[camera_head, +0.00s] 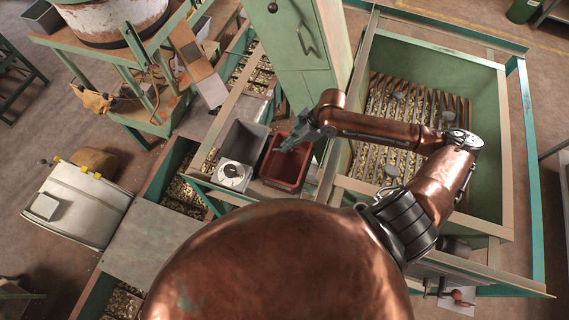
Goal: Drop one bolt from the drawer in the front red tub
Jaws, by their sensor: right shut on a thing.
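The red tub (284,171) stands on the bench near the middle of the view, open at the top. My right gripper (288,145) is over the tub, its fingers pointing down and left across the tub's far part. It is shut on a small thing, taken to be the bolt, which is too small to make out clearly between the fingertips. The tub's inside is partly covered by the gripper. I cannot pick out the drawer for sure. My left gripper is not in view.
A grey bin (243,143) stands directly left of the red tub, with a white dial scale (232,175) in front of it. A green cabinet (297,50) rises behind. A large green hopper (487,110) with slats and nuts lies to the right, under my right arm.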

